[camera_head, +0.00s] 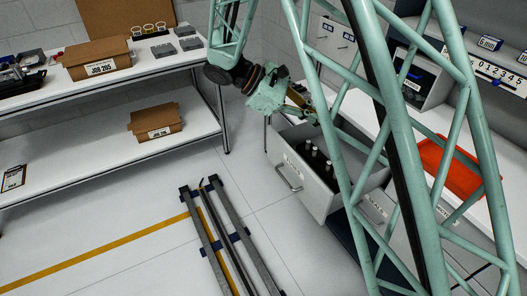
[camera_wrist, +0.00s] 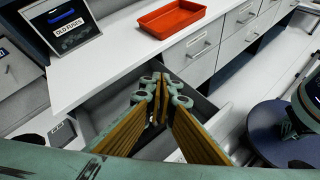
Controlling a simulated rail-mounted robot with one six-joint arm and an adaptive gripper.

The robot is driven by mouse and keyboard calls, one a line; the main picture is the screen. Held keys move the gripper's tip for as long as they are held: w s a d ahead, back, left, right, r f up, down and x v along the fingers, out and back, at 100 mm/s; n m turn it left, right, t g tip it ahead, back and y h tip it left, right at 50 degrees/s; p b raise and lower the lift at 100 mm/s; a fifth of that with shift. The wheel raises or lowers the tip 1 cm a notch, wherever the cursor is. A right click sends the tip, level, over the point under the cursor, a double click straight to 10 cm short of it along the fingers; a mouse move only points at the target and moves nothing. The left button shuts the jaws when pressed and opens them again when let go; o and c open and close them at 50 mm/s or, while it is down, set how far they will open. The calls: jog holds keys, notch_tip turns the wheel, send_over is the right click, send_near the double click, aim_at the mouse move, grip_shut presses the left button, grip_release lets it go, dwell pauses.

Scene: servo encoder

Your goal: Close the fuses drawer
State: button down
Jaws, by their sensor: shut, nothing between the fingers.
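One drawer (camera_head: 308,178) stands pulled out from under the white bench in the head view. Its front has a metal handle (camera_head: 289,178) and a label too small to read. Several dark bottle-like items with pale tops (camera_head: 314,154) stand inside it. My gripper (camera_head: 302,107) is above the drawer's back part, near the bench edge. In the wrist view my gripper (camera_wrist: 160,88) has its fingers together and empty, over the open drawer (camera_wrist: 225,121). The fingers hide part of the drawer. I cannot tell whether they touch it.
The bench (camera_wrist: 117,62) holds a red tray (camera_wrist: 172,18) and a bin labelled like "OLD FUSES" (camera_wrist: 68,26). More drawers (camera_wrist: 200,45) beyond look shut. Dark rails (camera_head: 221,240) lie on the floor left of the drawer. A shelf table (camera_head: 110,82) with boxes stands at the left.

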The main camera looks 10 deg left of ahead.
jog(key=w+a+f+n+t+h, duration=0.25)
jog(key=a+f+n+t, duration=0.2)
jog(key=a+f, duration=0.95)
jog(key=n+t+p, duration=0.2)
jog(key=n+t, duration=0.3)
jog(key=n, duration=0.1)
send_near(271, 148)
jog(key=v, duration=0.7)
jog(key=shift+s+f+b, duration=0.1)
jog(key=shift+s+b, duration=0.05)
jog(key=shift+b, duration=0.15)
jog(key=shift+d, duration=0.1)
jog(key=shift+b+x, duration=1.2)
jog(key=shift+x, duration=5.75)
